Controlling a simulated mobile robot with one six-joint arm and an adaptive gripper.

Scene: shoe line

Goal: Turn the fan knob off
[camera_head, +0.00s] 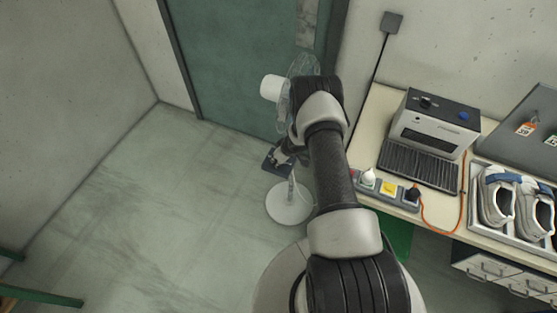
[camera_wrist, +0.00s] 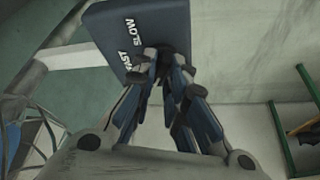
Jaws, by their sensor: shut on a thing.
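The fan stands on the floor with a round white base (camera_head: 289,207), a white motor housing (camera_head: 271,88) and a clear guard (camera_head: 303,68). Its dark blue control box (camera_head: 272,164) sits on the pole and shows close up in the wrist view (camera_wrist: 118,30), with white lettering reading "FAST" and "SLOW". My gripper (camera_head: 283,152) is at the box; in the wrist view its fingertips (camera_wrist: 163,62) are closed together against the lettered face. The fan knob is hidden between the fingertips, so its setting cannot be read.
A workbench (camera_head: 376,115) on the right carries a machine with a blue knob (camera_head: 440,118), a power strip (camera_head: 385,189) and a tray of shoes (camera_head: 497,197). A dark green door (camera_head: 235,65) is behind the fan. Open floor (camera_head: 150,220) lies to the left.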

